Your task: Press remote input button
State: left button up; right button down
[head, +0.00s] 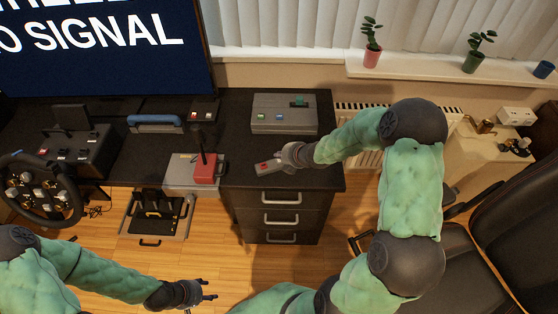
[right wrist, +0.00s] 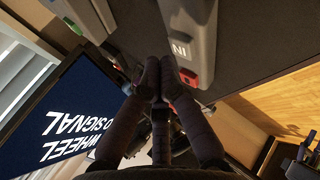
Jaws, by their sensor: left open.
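The remote (head: 268,166) is a grey handset lying on the dark desk top, with a small red mark visible on it. In the right wrist view the remote (right wrist: 197,35) shows a label reading "IN" and a red button (right wrist: 188,77) near its lower end. My right gripper (head: 286,157) is at the remote's right end; in the wrist view its fingers (right wrist: 159,68) are together and empty, just left of the red button. I cannot tell whether they touch it. My left gripper (head: 209,290) is open and empty over the floor, in front of the desk.
A monitor (head: 100,45) reads "NO SIGNAL". A grey box with coloured buttons (head: 284,116) stands behind the remote. A lever unit with a red base (head: 204,170) stands left of it. A racing wheel (head: 40,190) is far left, a black chair (head: 490,235) at right.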

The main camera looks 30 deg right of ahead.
aim_at(280, 162)
jog(key=shift+f+b, duration=0.3)
jog(key=shift+f, duration=0.05)
jog(key=shift+f+b, duration=0.4)
jog(key=shift+b, duration=0.05)
dwell(0.7)
jog(key=shift+r, duration=0.1)
jog(key=shift+r+p, duration=0.65)
jog(key=shift+r, duration=0.05)
jog(key=shift+r, duration=0.15)
notch_tip(280, 162, up, 5)
jog(key=p, duration=0.4)
dwell(0.4)
dwell(0.6)
